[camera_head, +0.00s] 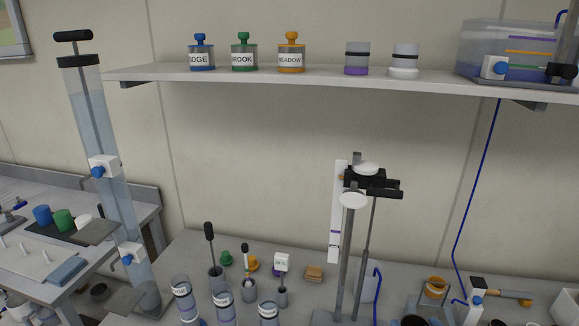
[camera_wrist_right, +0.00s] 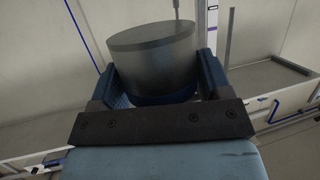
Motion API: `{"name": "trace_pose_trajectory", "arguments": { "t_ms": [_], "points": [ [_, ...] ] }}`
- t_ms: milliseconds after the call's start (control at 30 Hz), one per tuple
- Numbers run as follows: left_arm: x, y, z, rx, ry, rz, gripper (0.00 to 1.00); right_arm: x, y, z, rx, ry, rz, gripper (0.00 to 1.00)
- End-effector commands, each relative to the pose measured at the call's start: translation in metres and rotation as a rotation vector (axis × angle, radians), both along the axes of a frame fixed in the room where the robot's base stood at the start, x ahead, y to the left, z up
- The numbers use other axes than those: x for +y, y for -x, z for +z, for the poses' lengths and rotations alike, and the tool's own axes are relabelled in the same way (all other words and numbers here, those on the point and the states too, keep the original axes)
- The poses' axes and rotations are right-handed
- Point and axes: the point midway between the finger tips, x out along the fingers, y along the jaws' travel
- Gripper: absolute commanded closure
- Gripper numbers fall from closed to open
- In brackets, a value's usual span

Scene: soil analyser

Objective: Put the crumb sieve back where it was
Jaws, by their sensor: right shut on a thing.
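My right gripper (camera_wrist_right: 156,72) shows in the right wrist view, its two blue fingers closed on either side of a short grey cylinder (camera_wrist_right: 150,48). The cylinder has a flat top and a dark blue lower part, and it looks to be the crumb sieve; its underside is hidden. I cannot make out this gripper or the held cylinder in the head view. My left gripper does not show in either view.
The bench holds several labelled cylinders (camera_head: 223,306), a stand with a white scale (camera_head: 338,210) and an orange ring (camera_head: 436,287). A tall water column (camera_head: 95,120) stands at left. A wall shelf (camera_head: 300,76) carries bottles and a clear tank (camera_head: 475,45).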

Motion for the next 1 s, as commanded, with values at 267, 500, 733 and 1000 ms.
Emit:
{"name": "trace_pose_trajectory", "arguments": {
  "t_ms": [267,500,733,1000],
  "points": [
    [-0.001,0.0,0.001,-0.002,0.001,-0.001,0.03,0.0,0.0,0.001,-0.002,0.003,0.002,0.66],
    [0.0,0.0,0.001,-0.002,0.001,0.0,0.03,0.001,0.0,0.0,-0.001,-0.005,-0.001,0.66],
    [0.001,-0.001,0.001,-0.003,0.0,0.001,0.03,0.0,0.0,0.0,-0.001,-0.001,0.0,0.66],
    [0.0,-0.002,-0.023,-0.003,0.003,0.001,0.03,-0.03,-0.037,-0.028,-0.004,-0.001,-0.129,0.66]
  ]
}}
